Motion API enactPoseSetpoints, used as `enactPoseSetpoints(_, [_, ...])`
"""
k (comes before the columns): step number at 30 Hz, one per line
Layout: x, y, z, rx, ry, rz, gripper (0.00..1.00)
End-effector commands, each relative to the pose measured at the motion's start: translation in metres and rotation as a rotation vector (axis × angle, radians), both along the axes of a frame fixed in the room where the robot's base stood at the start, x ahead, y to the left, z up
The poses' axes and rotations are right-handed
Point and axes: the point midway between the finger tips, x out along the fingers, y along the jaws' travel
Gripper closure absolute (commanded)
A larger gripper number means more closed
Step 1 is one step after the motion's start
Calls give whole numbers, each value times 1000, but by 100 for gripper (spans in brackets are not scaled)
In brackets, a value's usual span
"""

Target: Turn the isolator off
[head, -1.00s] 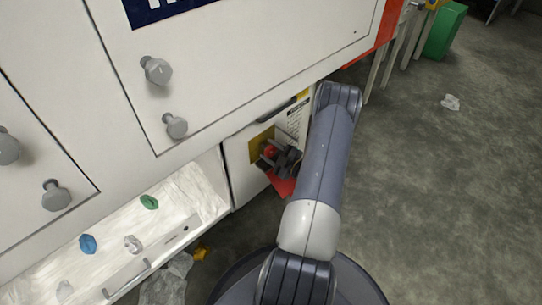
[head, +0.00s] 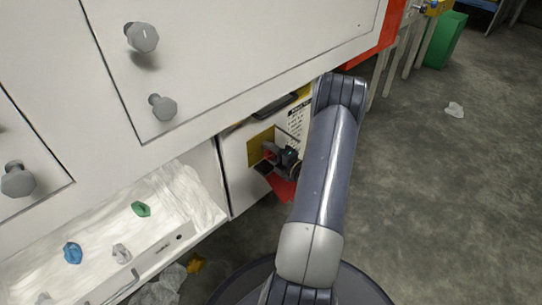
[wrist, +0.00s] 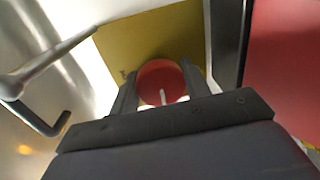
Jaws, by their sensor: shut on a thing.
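The isolator is a red round knob (wrist: 160,82) on a yellow plate (wrist: 140,40), with a pale mark on its lower face in the wrist view. In the head view the yellow plate (head: 256,147) sits on the front of a low white cabinet, and the knob is mostly hidden behind my gripper. My gripper (head: 272,155) reaches the plate from the right. In the wrist view my gripper's two dark fingers (wrist: 161,90) stand on either side of the knob and are shut on it.
A red panel (wrist: 285,70) stands close on the right of my gripper. A metal handle (wrist: 40,95) sticks out at the left. In the head view a white drawer (head: 205,232) with small coloured lumps lies open at lower left. Open floor lies to the right.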

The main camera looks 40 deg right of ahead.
Motion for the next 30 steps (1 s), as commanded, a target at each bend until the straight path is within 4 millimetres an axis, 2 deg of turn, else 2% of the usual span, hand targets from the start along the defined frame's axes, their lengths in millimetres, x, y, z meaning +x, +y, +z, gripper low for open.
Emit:
enactPoseSetpoints(9, [0,2,-3,-100,1,4,78])
enactPoseSetpoints(24, [0,2,-3,-118,-1,3,78])
enactPoseSetpoints(25, [0,2,-3,-118,-1,2,54])
enactPoseSetpoints(30, [0,1,-2,-117,-4,2,40])
